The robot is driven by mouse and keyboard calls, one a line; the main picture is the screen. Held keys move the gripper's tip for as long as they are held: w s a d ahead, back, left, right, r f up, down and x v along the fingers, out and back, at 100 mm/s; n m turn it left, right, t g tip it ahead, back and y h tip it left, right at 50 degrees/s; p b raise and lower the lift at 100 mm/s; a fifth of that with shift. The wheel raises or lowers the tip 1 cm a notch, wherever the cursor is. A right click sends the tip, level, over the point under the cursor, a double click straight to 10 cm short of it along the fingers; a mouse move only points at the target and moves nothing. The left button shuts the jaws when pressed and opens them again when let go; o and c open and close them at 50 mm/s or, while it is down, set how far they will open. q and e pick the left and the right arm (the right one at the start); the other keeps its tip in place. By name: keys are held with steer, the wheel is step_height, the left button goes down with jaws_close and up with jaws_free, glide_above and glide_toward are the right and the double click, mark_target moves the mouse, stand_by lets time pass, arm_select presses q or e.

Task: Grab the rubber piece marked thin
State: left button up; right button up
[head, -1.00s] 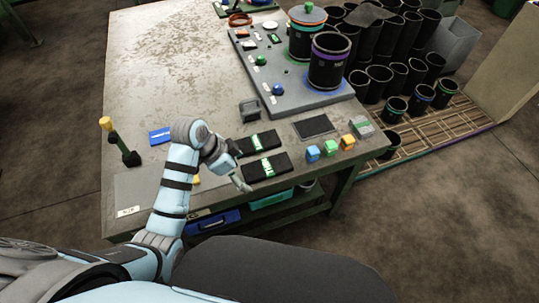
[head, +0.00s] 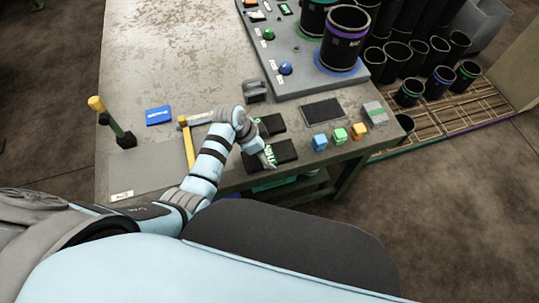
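Two flat black rubber pieces with green and white labels lie one behind the other near the table's front edge. The far piece (head: 274,124) is partly covered by my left arm. The near piece (head: 285,152) has its label partly covered by my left gripper (head: 268,155). The label words are too small or too covered to read, so I cannot tell which one is marked thin. My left gripper is over the left part of the near piece. I cannot tell whether it touches it or how far its fingers are apart. My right gripper is out of view.
Small blue (head: 320,142), green (head: 339,135) and orange (head: 358,131) blocks stand at right. A grey board (head: 299,85) with black sleeves (head: 344,40) is behind. A yellow-topped handle (head: 97,103) stands at left.

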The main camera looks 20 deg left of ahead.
arm_select(q)
steer(key=shift+x, duration=1.05)
steer(key=shift+s+r, duration=0.15)
steer(key=shift+r, duration=0.05)
steer(key=shift+c, duration=0.6)
steer(key=c, duration=1.3)
steer(key=shift+c, duration=0.2)
